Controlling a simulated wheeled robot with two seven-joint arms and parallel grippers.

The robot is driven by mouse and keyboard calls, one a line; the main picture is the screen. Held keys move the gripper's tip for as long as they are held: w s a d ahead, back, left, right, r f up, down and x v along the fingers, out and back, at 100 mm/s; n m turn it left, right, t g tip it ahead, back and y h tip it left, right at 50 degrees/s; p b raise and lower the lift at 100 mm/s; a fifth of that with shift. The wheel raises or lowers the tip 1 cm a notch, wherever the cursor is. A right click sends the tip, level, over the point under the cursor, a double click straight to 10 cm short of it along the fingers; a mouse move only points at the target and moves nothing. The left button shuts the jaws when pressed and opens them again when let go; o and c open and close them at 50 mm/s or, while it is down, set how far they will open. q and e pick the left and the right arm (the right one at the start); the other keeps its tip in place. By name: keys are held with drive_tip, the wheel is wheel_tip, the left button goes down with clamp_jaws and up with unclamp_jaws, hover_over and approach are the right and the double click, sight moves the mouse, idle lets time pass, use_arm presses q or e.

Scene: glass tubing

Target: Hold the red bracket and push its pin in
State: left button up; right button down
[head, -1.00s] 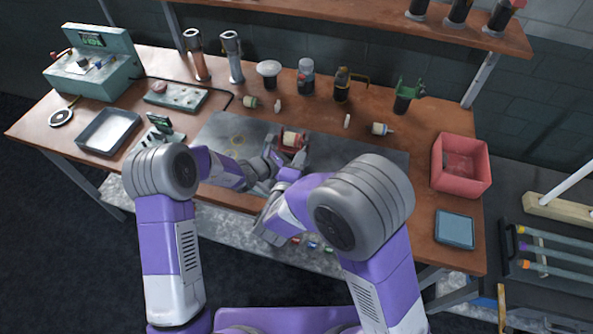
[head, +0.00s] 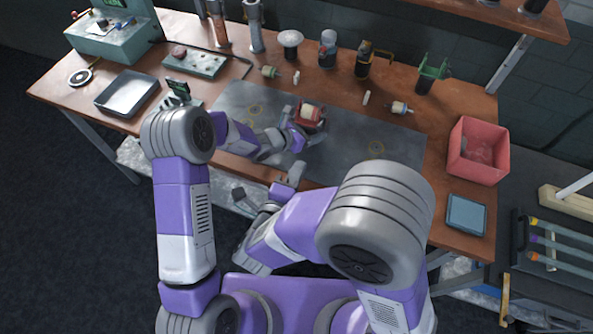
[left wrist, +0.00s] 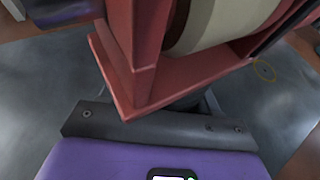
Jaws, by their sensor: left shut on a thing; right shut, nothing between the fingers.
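The red bracket (head: 318,124) is held above the grey mat, with a cream cylinder (head: 311,112) seated in it. My left gripper (head: 302,126) is shut on the bracket. In the left wrist view the red bracket (left wrist: 165,83) fills the top, with the cream cylinder (left wrist: 222,22) between its walls. The left fingertips are hidden beneath it there. My right gripper (head: 296,169) is shut and empty, apart from the bracket, on its near side by the table's front edge. I cannot make out the pin.
The grey mat (head: 350,150) is mostly clear. Behind it lie small cylindrical parts (head: 400,108) and several upright holders, one a green bracket (head: 432,73). A red bin (head: 478,150) and blue tray (head: 466,214) are at right, a metal tray (head: 127,93) at left.

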idle(0.4)
use_arm(q)
drive_tip(key=o, duration=1.5)
drive_tip(key=shift+c, duration=0.2)
drive_tip(key=shift+a, duration=0.1)
